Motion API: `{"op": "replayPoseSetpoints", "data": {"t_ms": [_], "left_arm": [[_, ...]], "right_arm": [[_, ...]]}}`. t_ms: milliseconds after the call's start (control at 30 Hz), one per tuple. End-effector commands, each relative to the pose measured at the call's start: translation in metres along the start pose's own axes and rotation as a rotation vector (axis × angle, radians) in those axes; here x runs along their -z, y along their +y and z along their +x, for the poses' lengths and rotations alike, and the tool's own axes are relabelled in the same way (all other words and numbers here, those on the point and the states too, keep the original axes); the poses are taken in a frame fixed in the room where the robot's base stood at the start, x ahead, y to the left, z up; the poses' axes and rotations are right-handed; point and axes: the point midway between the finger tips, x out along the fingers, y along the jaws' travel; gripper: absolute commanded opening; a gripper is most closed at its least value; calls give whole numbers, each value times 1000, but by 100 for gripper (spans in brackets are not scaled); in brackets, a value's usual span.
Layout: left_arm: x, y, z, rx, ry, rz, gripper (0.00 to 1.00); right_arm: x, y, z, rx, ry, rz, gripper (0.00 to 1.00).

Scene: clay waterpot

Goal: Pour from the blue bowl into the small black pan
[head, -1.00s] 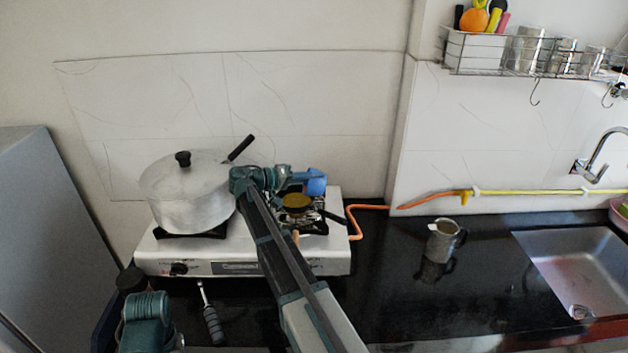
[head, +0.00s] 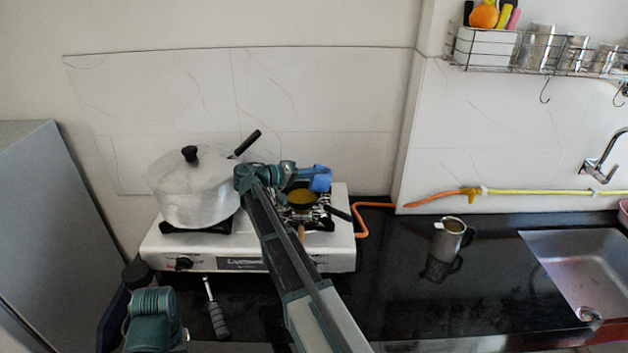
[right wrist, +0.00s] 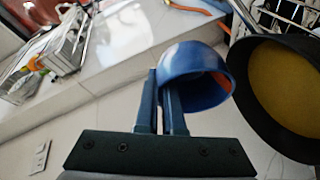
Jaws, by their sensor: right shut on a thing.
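The blue bowl (head: 321,180) is above the back right of the stove, beside and slightly above the small black pan (head: 303,199). My right gripper (head: 300,173) is shut on the bowl's wall. In the right wrist view the bowl (right wrist: 190,68) is tilted, its mouth turned toward the pan (right wrist: 265,125), and some orange shows inside. The pan has a yellow-brown inside or content; I cannot tell which. It sits on the right burner with its dark handle pointing right. No stream between bowl and pan can be made out. My left gripper is out of view.
A large lidded silver pot (head: 192,190) stands on the left burner of the white stove (head: 210,249). A metal mug (head: 450,240) stands on the black counter. A dark-handled tool (head: 217,315) lies in front of the stove. The counter right of the stove is mostly clear.

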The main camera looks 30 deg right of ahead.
Motion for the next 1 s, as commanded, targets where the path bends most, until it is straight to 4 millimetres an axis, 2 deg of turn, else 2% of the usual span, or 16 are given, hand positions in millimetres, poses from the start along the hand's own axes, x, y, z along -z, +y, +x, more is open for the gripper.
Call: {"op": "replayPoseSetpoints", "data": {"t_ms": [400,1000], "left_arm": [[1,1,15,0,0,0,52],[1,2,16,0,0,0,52]], "right_arm": [[2,-1,-6,-68,29,-29,0],[3,0,-6,-77,33,-32,0]]}}
